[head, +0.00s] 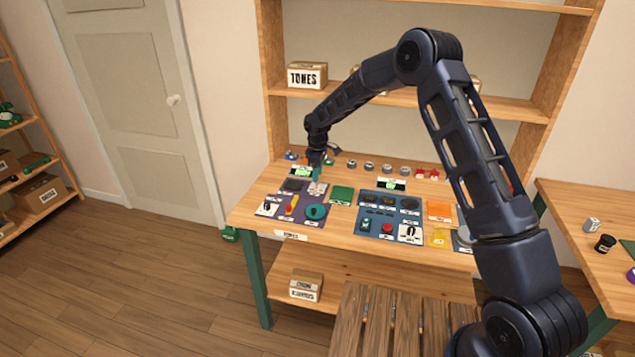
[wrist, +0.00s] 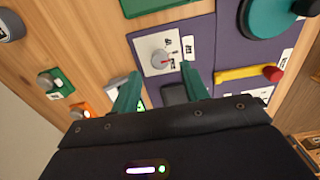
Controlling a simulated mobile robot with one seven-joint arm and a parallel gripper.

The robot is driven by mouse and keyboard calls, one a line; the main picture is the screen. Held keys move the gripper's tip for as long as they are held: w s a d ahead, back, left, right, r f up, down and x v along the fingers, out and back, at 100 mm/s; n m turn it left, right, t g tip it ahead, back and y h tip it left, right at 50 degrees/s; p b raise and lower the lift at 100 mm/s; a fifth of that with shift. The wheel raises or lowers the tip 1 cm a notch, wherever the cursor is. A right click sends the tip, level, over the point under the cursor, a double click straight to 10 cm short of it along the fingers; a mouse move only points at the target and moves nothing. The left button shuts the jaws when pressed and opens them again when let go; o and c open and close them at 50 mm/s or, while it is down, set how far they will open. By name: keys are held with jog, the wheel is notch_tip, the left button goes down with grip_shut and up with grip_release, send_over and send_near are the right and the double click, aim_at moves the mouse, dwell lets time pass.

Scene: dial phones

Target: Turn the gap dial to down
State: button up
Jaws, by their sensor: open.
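A small grey dial (wrist: 160,60) with a red mark sits on a white card on the purple panel. Its lettering is too small to read, so I cannot confirm that it is the gap dial. The card also shows in the head view (head: 318,188). My gripper (wrist: 160,76) is open, its two green fingers pointing at the card with the dial between and just beyond the tips. I see no contact. In the head view my gripper (head: 317,174) hangs above the back of the purple panel.
A yellow lever with a red knob (wrist: 245,74) and a large teal dial (wrist: 270,17) stand to the right in the wrist view. A green panel (wrist: 155,4) is beyond. Green (wrist: 58,83) and orange (wrist: 82,110) pieces lie to the left. A blue panel (head: 377,218) holds several controls.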

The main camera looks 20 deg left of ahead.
aim_at(318, 185)
jog(key=shift+f, duration=2.15)
grip_shut()
